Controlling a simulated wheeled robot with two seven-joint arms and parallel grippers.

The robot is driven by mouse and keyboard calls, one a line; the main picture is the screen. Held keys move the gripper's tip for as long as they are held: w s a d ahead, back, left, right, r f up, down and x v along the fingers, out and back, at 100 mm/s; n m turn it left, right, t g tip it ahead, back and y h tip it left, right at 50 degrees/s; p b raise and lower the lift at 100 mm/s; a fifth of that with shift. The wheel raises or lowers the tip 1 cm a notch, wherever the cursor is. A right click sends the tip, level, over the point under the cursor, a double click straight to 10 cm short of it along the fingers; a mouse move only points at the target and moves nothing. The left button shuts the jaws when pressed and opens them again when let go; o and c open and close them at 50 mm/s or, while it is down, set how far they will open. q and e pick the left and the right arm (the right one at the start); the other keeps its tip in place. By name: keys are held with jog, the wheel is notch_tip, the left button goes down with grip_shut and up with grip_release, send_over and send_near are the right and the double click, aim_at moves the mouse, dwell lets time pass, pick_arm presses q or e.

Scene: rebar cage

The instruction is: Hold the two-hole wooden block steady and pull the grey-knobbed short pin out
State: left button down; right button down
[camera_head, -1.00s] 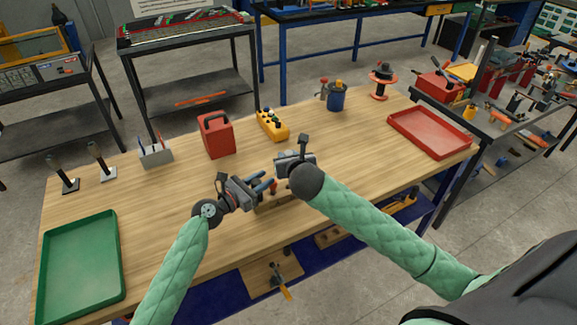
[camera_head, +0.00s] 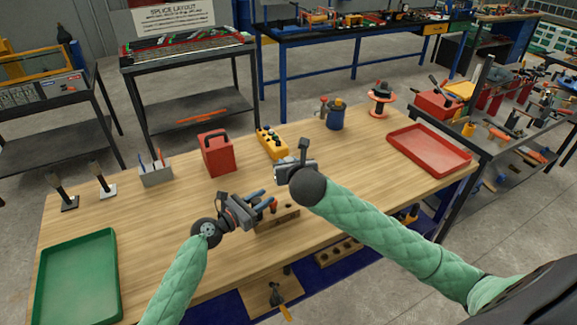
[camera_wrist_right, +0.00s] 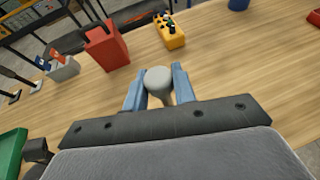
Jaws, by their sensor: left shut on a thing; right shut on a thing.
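The wooden block (camera_head: 278,221) sits near the table's front edge, partly hidden by my left gripper (camera_head: 268,205). My left gripper is shut on the block from the left. A small red knob (camera_head: 273,204) shows beside its blue fingers, at the block. My right gripper (camera_head: 281,176) is above and behind the block, apart from it in the head view. In the right wrist view, my right gripper (camera_wrist_right: 158,88) is shut on the grey knob (camera_wrist_right: 158,79) of the short pin, with a light stem below. The pin's lower end and the block's holes are not clear.
A green tray (camera_head: 42,285) lies at the left and a red tray (camera_head: 391,137) at the right. A red box (camera_head: 216,154), a yellow button box (camera_head: 271,143) and a blue cup (camera_head: 336,116) stand behind. The middle of the table is mostly clear.

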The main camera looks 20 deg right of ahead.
dwell(0.4)
pick_arm(q)
jog(key=c, duration=1)
grip_release()
jog(key=shift+a, duration=0.1)
jog(key=v, duration=1.1)
jog(key=shift+a, duration=0.4)
jog(key=shift+s+f, duration=0.1)
jog(key=shift+s, duration=0.05)
